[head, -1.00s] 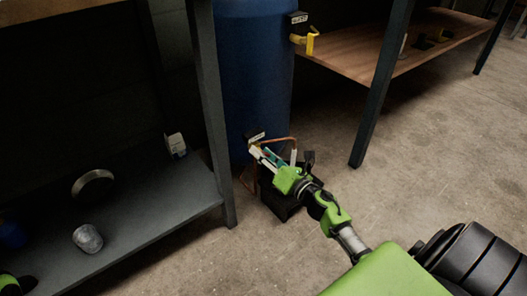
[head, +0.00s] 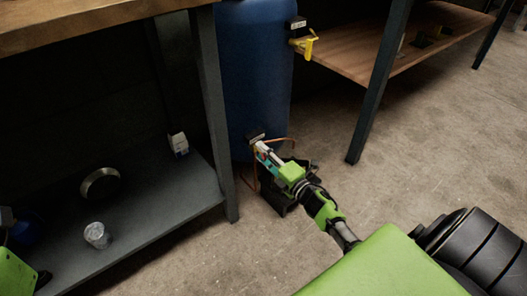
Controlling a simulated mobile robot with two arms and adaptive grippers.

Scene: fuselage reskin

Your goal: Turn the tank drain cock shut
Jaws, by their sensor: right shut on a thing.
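The blue tank (head: 255,75) stands upright between the two benches. The drain cock is low on the tank, under a small dark label (head: 255,138), and is mostly hidden behind my gripper. My right gripper (head: 263,153) reaches in from the lower right and is shut at the cock. A little red shows between its fingers; I cannot make out the cock's handle angle. A green part of my left arm (head: 14,274) shows at the lower left edge, without its fingertips.
A yellow-handled valve (head: 304,44) sits higher on the tank. A copper pipe (head: 279,140) and a black box (head: 278,195) are close to my right gripper. Bench legs (head: 378,90) flank the tank. A lower shelf (head: 150,215) holds a ring (head: 101,184) and a cup (head: 97,235).

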